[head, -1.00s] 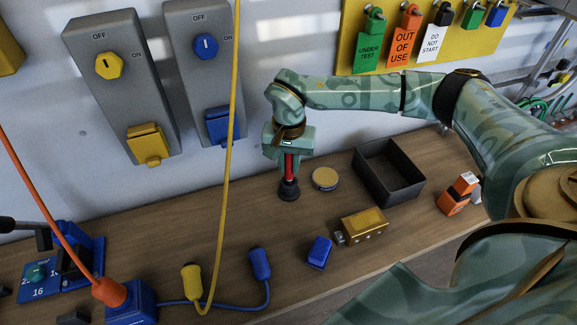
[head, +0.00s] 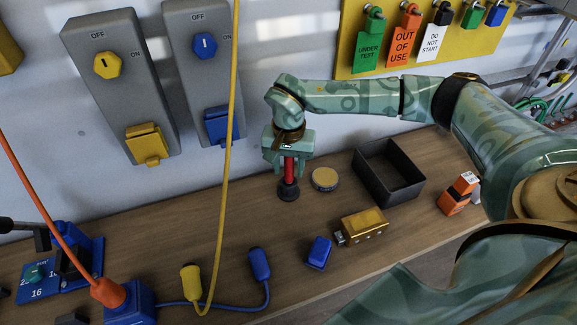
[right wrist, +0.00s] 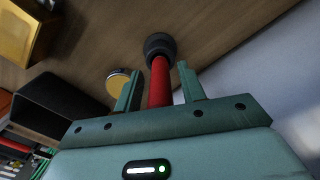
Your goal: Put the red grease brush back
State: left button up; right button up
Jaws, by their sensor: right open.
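The red grease brush (head: 289,172) stands upright on the wooden bench, its red handle up and its dark round end (head: 288,190) at the bench. In the right wrist view the red handle (right wrist: 160,82) runs between the two fingers and the dark end (right wrist: 159,45) shows beyond them. My right gripper (head: 289,170) is over the brush from above, with its open fingers on either side of the handle. In the right wrist view gaps show between the handle and the fingers of the gripper (right wrist: 158,85). My left gripper is not in view.
A round tin (head: 325,179) stands just right of the brush, and a black open box (head: 390,178) is farther right. A brass block (head: 364,226) and a blue block (head: 319,252) lie in front. A yellow cable (head: 228,120) hangs left of my right gripper.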

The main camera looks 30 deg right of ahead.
notch_tip(320, 180, up, 16)
jog(key=p, duration=0.3)
jog(key=shift+a+p, duration=0.35)
jog(key=shift+a, duration=0.1)
jog(key=shift+s, duration=0.1)
